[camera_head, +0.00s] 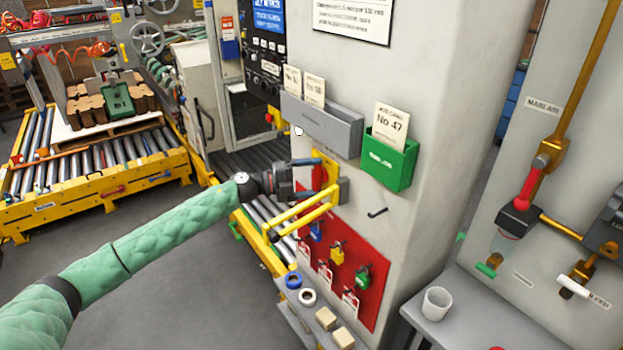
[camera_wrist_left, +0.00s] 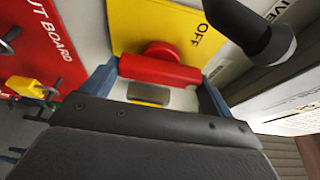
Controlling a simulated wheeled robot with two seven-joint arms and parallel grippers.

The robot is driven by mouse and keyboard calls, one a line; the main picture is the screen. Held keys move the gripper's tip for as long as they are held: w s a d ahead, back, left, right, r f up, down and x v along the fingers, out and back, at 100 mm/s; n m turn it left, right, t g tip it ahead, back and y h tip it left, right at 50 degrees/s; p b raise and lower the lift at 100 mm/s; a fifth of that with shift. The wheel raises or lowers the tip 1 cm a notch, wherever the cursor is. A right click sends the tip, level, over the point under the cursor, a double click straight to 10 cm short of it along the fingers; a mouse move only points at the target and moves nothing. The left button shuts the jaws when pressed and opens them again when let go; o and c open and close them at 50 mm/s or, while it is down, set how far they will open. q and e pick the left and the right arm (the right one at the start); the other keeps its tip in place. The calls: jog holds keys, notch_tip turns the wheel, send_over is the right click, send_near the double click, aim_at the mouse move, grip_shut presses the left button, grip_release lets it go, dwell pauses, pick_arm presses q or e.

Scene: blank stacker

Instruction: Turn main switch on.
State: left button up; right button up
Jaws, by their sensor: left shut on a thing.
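The main switch has a yellow plate (camera_head: 331,160) on the side of the light pillar, with a red handle (camera_head: 318,178) on it. My left gripper (camera_head: 317,180) reaches the switch from the left and is shut on the red handle. In the left wrist view the red handle (camera_wrist_left: 160,71) lies crosswise between the two fingers of the gripper (camera_wrist_left: 157,82). Its round red hub sits behind it on the yellow plate (camera_wrist_left: 182,25), where the word OFF shows to the right. My right gripper is not in view.
Yellow bars (camera_head: 303,214) stick out just below the switch. A red lockout board (camera_head: 375,297) with padlocks and tags hangs under it. A grey holder (camera_head: 322,125) and a green card box (camera_head: 391,163) are above and right. A black hook (camera_head: 377,213) is nearby.

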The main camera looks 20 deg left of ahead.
pick_arm(q)
jog(key=shift+f, duration=0.1)
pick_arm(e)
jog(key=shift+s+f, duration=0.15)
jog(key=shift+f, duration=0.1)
pick_arm(q)
jog(key=o, duration=0.8)
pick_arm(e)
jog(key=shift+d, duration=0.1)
pick_arm(q)
jog(key=shift+s+a, duration=0.1)
jog(key=shift+a, duration=0.1)
jog(key=shift+s+a, duration=0.15)
jog(key=shift+a, duration=0.05)
jog(key=b+v, duration=0.3)
jog(key=v, duration=0.4)
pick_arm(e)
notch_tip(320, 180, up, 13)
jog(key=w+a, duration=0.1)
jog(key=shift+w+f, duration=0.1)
